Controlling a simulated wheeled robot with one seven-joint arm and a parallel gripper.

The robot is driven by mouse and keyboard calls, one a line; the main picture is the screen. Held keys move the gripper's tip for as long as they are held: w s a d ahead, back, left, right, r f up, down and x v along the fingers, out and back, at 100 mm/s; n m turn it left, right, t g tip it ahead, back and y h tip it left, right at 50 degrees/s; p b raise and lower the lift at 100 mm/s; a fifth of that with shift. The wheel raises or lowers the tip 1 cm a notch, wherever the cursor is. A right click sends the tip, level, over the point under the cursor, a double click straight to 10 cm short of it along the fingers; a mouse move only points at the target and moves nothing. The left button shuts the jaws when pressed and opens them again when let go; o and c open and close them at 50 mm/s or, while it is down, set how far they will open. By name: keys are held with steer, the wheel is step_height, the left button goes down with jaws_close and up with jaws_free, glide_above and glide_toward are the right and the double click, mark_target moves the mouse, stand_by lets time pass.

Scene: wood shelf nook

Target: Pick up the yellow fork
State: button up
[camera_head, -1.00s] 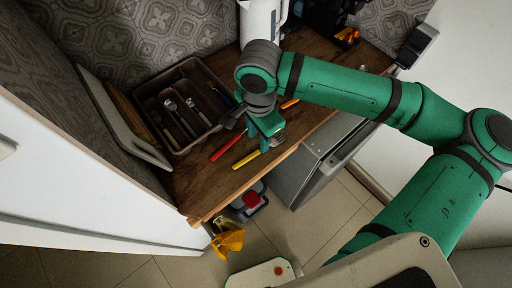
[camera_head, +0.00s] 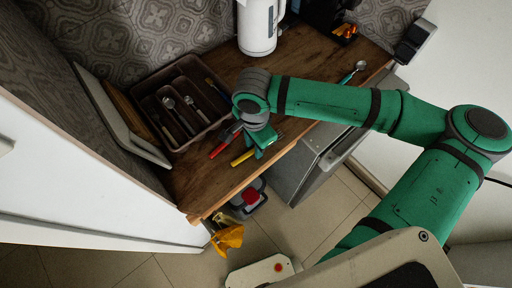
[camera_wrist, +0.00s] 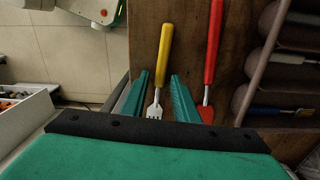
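The yellow fork lies on the wooden counter; its yellow handle (camera_head: 242,158) shows in the head view near the front edge. In the wrist view the yellow fork (camera_wrist: 160,68) points its metal tines toward my gripper. My gripper (camera_wrist: 161,85) is open, with one green finger on each side of the fork's metal part; I cannot tell whether they touch it. In the head view my gripper (camera_head: 262,148) is low over the counter and hides the fork's head.
A red-handled utensil (camera_wrist: 211,62) lies just right of my right finger. A brown cutlery tray (camera_head: 146,97) with several utensils stands behind. A spoon (camera_head: 357,69) lies at the right of the wooden counter (camera_head: 205,190), and a white kettle (camera_head: 258,30) stands at the back.

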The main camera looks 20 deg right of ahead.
jaws_close()
steer(key=shift+r, duration=0.1)
